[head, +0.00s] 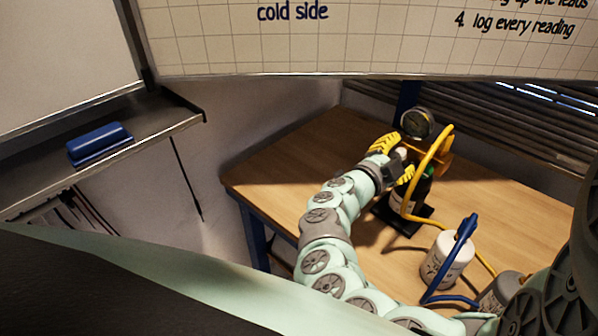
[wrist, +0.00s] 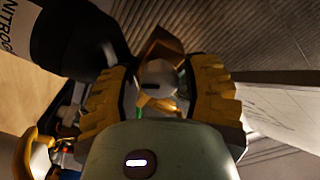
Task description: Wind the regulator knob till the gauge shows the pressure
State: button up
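The gauge (head: 417,123) is a round dial at the top of the rig on the wooden table, in the head view; its needle is too small to read. Below it, a pale knob (head: 402,153) shows near the orange regulator body. My gripper (head: 395,160) has its two yellow-padded fingers apart, one on each side of the knob. In the wrist view a pale rounded part, seemingly the knob (wrist: 160,74), lies between the fingers of my gripper (wrist: 160,92). I see no clear grip on it. The dial is not visible in the wrist view.
A dark bottle labelled "NITROG" (wrist: 70,35) is close to the fingers. A yellow hose (head: 427,170) loops beside the regulator. A white canister (head: 446,262) with a blue hose stands nearer. The table's left part (head: 275,175) is clear. A whiteboard (head: 380,40) hangs above.

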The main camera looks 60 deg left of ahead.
jog(key=s+d, duration=0.1)
jog(key=s, duration=1.1)
jog(key=shift+d, duration=0.35)
